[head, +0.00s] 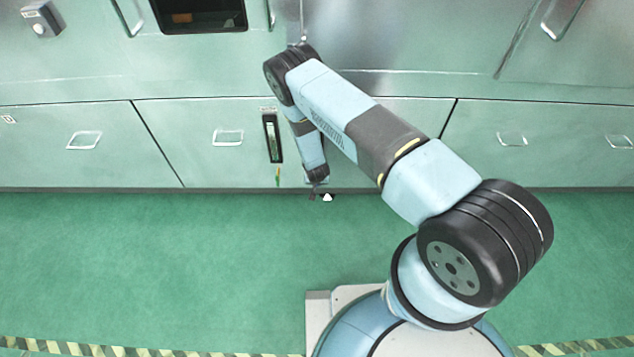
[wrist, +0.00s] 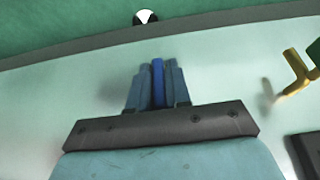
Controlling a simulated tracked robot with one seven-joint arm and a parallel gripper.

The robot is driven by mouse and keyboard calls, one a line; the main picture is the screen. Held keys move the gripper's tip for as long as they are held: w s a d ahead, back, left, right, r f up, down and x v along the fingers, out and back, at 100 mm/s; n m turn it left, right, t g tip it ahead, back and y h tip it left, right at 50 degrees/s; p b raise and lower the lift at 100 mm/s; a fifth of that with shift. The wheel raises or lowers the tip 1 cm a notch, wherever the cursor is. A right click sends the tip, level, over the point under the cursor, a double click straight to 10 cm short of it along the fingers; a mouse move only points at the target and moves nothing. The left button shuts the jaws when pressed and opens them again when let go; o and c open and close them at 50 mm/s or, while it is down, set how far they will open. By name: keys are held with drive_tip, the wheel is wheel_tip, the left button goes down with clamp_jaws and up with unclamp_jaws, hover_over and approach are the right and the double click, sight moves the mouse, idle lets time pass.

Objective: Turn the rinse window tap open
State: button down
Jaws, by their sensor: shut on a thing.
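My gripper (wrist: 156,66) is shut on a narrow, bright blue piece (wrist: 158,85), which shows between its fingers in the wrist view. Most of this piece is hidden, so I cannot tell whether it is a tap handle. In the head view my gripper (head: 318,187) points down at the foot of the cabinet front. A small brass-yellow tap (wrist: 297,72) stands to the right of my fingers in the wrist view, apart from them. In the head view a small yellow and green fitting (head: 278,176) sits below a dark, narrow upright window (head: 272,137), left of my gripper.
Pale green cabinet panels (head: 75,160) with pull handles run across the back. A small white and black object (head: 327,197) is by my gripper's tip; a similar one shows in the wrist view (wrist: 146,16). The green floor (head: 150,260) is clear at left.

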drive_tip(key=shift+d, duration=0.1)
drive_tip(key=c, duration=1.2)
unclamp_jaws()
drive_tip(key=shift+o, duration=0.2)
drive_tip(key=shift+r, duration=0.1)
drive_tip(key=v, duration=1.3)
drive_tip(key=shift+s, duration=0.2)
drive_tip(key=shift+r, duration=0.15)
